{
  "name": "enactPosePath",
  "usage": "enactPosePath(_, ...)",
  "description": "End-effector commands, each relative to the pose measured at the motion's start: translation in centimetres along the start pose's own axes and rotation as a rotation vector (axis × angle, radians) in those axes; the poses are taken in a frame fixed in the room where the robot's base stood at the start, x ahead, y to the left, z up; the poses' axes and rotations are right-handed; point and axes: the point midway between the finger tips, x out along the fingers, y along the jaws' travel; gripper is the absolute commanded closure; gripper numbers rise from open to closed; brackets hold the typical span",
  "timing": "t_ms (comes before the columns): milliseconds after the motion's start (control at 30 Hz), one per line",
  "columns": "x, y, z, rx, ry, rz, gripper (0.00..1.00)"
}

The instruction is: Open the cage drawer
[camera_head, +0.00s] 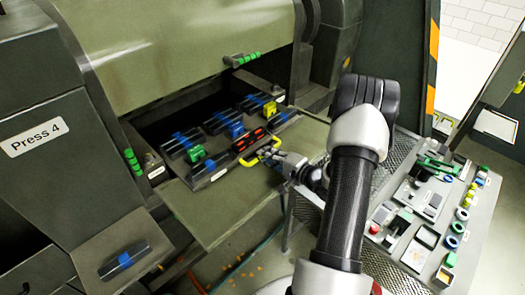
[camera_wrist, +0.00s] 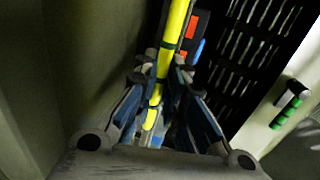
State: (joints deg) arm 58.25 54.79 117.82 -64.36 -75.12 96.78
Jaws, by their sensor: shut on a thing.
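The cage drawer (camera_head: 228,160) sits in the dark opening of the press, with several dark blocks with blue bands on it. A yellow handle (camera_head: 262,152) is at its front, beside red pieces. My gripper (camera_head: 285,163) reaches this handle from the right in the head view. In the wrist view my gripper (camera_wrist: 166,76) is shut on the yellow handle (camera_wrist: 178,25), with a finger on each side of the bar. The drawer's rear is hidden in the dark opening, so I cannot tell exactly how far out it stands.
A flat olive flap (camera_head: 225,208) lies lowered before the opening. A curved cover (camera_head: 180,50) is above it. A separate dark block with a blue band (camera_head: 125,259) rests on a ledge at left. A tool board (camera_head: 428,210) stands at right, beyond my arm.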

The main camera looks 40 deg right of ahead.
Motion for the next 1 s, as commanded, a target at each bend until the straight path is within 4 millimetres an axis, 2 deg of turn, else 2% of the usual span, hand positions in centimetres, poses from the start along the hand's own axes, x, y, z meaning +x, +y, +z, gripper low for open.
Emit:
enactPosePath(33,-1.6,0.2,-0.1,0.007,0.007,0.007,1.0)
enactPosePath(100,-3.3,0.6,-0.1,0.007,0.007,0.006,1.0)
enactPosePath(200,-5.1,1.0,-0.1,0.005,0.006,0.006,1.0)
enactPosePath(300,-6.1,1.2,0.0,0.004,0.004,0.003,1.0)
enactPosePath(633,-6.3,1.4,0.1,0.002,0.002,0.002,1.0)
enactPosePath(667,-6.3,1.4,0.1,0.002,0.002,0.002,0.87)
enactPosePath(933,-6.3,1.4,0.1,0.002,0.001,0.002,0.69)
enactPosePath(1000,-6.3,1.4,0.1,0.002,0.001,0.003,0.69)
